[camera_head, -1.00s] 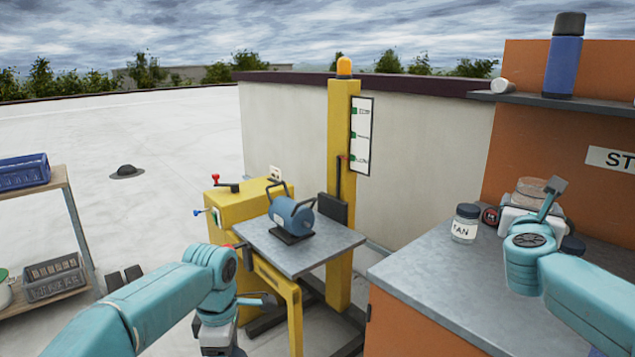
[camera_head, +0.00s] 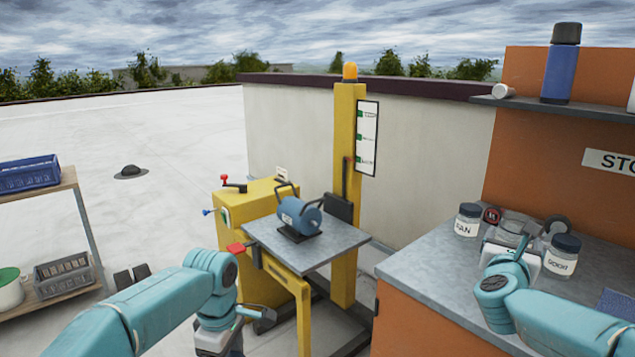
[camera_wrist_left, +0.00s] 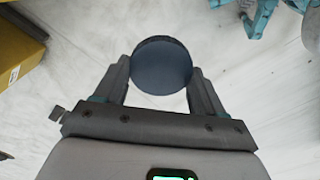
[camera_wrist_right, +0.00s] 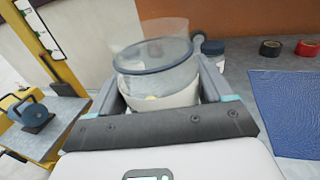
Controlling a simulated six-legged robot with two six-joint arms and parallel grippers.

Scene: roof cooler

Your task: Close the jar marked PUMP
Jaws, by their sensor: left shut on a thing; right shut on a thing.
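My left gripper (camera_wrist_left: 160,78) is shut on a round dark blue-grey lid (camera_wrist_left: 162,62), held over the pale roof floor. In the head view this gripper (camera_head: 248,322) is low, left of the bench, with the lid not clear there. My right gripper (camera_wrist_right: 160,88) is shut around a clear open jar (camera_wrist_right: 155,62) with a dark ring at its rim and something whitish inside. In the head view this jar (camera_head: 513,228) is at the bench, partly hidden by my right gripper (camera_head: 512,252). No label on it can be read.
Lidded jars marked FAN (camera_head: 466,222) and apparently DOOR (camera_head: 562,258) stand close on either side on the grey bench (camera_head: 420,268). Tape rolls (camera_wrist_right: 270,48) and a blue mat (camera_wrist_right: 290,105) lie on the bench. A yellow stand with a blue motor (camera_head: 300,216) is between my arms.

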